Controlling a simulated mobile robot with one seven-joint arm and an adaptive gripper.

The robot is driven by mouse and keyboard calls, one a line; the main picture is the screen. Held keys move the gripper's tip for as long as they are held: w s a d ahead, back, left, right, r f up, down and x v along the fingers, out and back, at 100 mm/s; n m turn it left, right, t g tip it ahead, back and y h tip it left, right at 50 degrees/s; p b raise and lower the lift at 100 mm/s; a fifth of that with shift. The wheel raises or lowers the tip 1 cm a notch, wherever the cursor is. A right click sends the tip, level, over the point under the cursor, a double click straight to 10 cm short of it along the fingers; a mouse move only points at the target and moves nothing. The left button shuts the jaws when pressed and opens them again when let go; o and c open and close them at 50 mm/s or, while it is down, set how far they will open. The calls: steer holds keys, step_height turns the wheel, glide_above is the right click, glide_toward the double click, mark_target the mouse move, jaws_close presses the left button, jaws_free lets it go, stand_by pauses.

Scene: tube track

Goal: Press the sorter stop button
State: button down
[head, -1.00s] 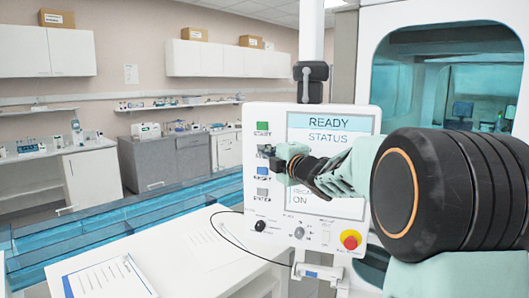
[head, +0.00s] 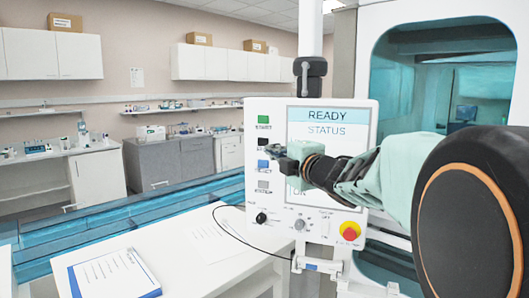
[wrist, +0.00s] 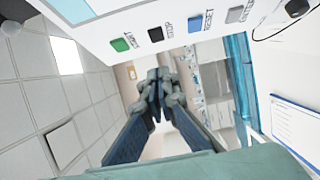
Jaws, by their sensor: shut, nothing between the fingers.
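The black stop button (head: 261,143) is on the white control panel (head: 270,214), below the green start button (head: 263,119) and above the blue button (head: 263,164). In the wrist view the black stop button (wrist: 155,34) shows clearly between the green and blue ones. My gripper (head: 270,151) is in front of the panel, its tip just below and partly over the stop button in the head view. In the wrist view my gripper (wrist: 157,92) is shut and empty, with its fingers beside the panel face; I see no contact with a button.
A grey button (head: 263,186), a dark knob (head: 261,218) and a red emergency knob (head: 350,231) are also on the panel. A white table with a clipboard (head: 115,275) stands at the front left. A blue track (head: 120,228) runs behind it.

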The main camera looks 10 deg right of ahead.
steer(key=shift+v, duration=1.25)
